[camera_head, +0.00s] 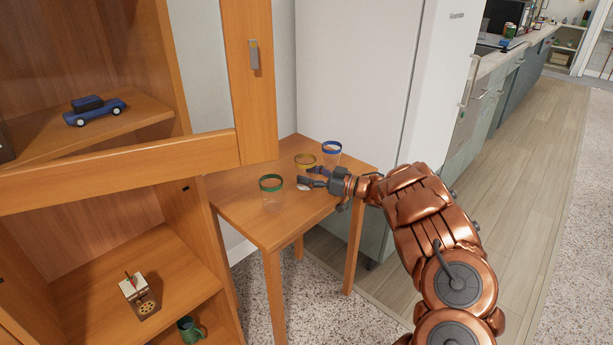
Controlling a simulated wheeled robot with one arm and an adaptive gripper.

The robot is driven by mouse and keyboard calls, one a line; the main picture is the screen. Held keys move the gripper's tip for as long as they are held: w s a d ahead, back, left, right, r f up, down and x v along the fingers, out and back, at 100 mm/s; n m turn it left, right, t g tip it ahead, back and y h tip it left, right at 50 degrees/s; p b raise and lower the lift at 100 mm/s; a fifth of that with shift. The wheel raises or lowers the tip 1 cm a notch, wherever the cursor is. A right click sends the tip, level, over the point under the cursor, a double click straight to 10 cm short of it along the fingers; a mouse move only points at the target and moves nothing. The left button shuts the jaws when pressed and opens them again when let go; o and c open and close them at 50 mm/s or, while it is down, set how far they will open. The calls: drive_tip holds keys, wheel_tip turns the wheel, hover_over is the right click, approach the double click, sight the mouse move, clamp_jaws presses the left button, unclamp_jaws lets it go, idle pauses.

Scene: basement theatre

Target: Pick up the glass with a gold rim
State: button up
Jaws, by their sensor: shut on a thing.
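The glass with a gold rim (305,160) stands at the back of the small wooden table (245,212), between two other glasses. My gripper (306,177) reaches in from the right at the glass and is shut on it. The fingers hide the lower part of the glass, so I cannot tell whether its base touches the table. A glass with a green rim (271,192) stands to the left and nearer. A glass with a blue rim (331,153) stands just to the right and behind, close to my gripper.
A wooden cabinet (205,155) with an open door frame stands at the left, holding a blue toy car (94,110) and a green mug (189,329). A white fridge (385,80) stands behind the table. The floor at the right (530,150) is clear.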

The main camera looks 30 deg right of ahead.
drive_tip(key=shift+s+d+r, duration=0.15)
drive_tip(key=shift+s+r, duration=0.3)
drive_tip(key=s+d+r, duration=0.3)
drive_tip(key=s+r, duration=0.4)
drive_tip(key=s, duration=0.5)
drive_tip(key=shift+s, duration=0.4)
